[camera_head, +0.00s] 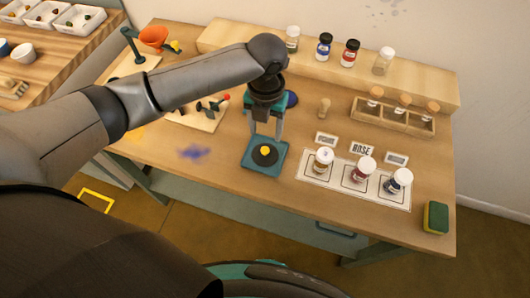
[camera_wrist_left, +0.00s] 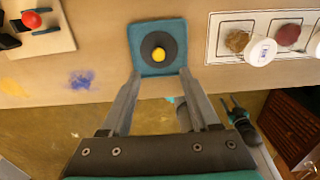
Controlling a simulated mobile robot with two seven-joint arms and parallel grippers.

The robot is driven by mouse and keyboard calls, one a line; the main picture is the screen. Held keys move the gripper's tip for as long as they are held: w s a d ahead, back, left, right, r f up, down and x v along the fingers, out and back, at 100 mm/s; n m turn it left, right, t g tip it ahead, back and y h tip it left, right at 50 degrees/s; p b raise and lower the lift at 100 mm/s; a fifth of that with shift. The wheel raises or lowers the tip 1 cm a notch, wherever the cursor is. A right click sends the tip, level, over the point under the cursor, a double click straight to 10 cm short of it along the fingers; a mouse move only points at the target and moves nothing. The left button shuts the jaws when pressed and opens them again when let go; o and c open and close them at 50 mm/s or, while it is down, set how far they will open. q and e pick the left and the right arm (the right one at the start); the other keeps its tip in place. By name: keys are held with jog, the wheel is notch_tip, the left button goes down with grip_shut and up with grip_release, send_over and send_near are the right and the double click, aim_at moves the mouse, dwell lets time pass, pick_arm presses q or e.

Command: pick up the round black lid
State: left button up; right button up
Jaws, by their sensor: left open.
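The round black lid (camera_head: 264,157) with a yellow knob lies on a square teal mat (camera_head: 248,163) on the wooden table. The lid (camera_wrist_left: 153,54) and the mat (camera_wrist_left: 135,36) also show in the left wrist view, beyond the fingertips. My left gripper (camera_head: 264,138) points down above the far part of the mat. In the left wrist view its two fingers (camera_wrist_left: 160,73) are spread, with nothing between them. The lid looks apart from the fingers.
Several jars (camera_head: 322,160) stand on a white card (camera_head: 310,178) right of the mat. A small rack (camera_head: 410,122) and a raised shelf with jars stand behind. A sponge (camera_head: 435,217) lies at the right edge. A board with tools (camera_head: 200,122) lies left.

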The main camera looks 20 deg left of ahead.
aim_at(265, 149)
pick_arm(q)
notch_tip(265, 149, down, 8)
jog(key=shift+w+a+f+b, duration=0.1)
jog(key=shift+f+b, duration=0.1)
jog(key=shift+b, duration=0.15)
jog(key=shift+c, duration=0.4)
grip_shut()
